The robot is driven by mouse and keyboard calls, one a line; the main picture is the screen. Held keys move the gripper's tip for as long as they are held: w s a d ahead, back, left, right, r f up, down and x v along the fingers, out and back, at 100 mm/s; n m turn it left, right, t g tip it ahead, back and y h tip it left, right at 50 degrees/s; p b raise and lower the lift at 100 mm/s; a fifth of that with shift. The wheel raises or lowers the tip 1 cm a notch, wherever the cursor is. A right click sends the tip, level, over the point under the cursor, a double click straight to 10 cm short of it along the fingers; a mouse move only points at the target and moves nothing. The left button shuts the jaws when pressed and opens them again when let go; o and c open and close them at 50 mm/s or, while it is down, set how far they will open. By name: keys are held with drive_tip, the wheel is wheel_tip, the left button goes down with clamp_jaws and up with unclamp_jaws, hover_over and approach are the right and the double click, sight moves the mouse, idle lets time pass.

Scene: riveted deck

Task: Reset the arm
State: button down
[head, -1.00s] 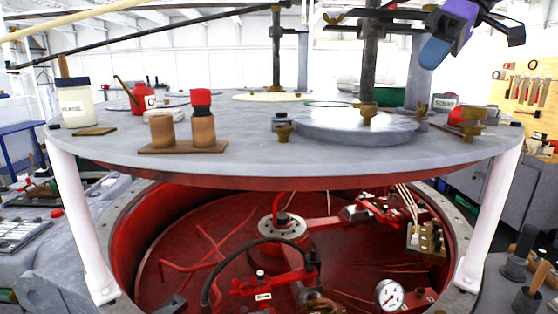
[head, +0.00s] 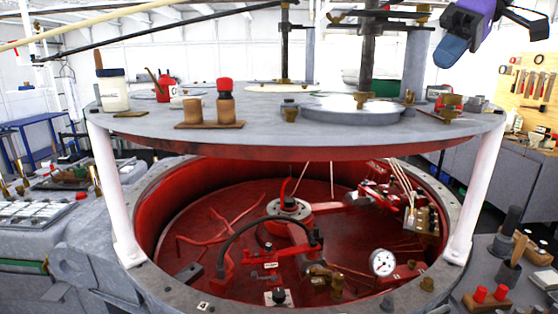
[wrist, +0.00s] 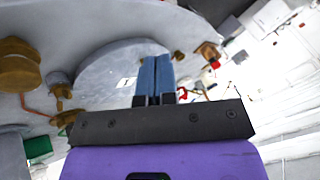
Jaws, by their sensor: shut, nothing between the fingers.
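My gripper shows at the upper right of the head view (head: 450,52), with a blue finger, black parts and a purple body. It hangs in the air above the right rear part of the round grey deck plate (head: 250,130), touching nothing that I can see. In the wrist view its two blue fingers (wrist: 154,78) lie side by side, closed together and empty. Beyond the fingertips, the wrist view shows the raised grey disc (wrist: 110,75) on the plate.
The plate carries a cream jar (head: 115,95), a red oil can (head: 166,90), two brown cylinders on a board (head: 208,126), a raised disc (head: 345,112) and brass fittings. White posts hold it above an open red pit (head: 190,215) with a pressure gauge (head: 383,263). A dark vertical column (head: 370,60) stands near my gripper.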

drive_tip(key=s+f+m+t+h, duration=0.5)
drive_tip(key=s+f+m, duration=0.4)
drive_tip(key=s+f, duration=1.1)
drive_tip(key=shift+s+d+t+h, duration=0.3)
drive_tip(key=shift+s+d+h, duration=0.15)
drive_tip(key=shift+s+h, duration=0.55)
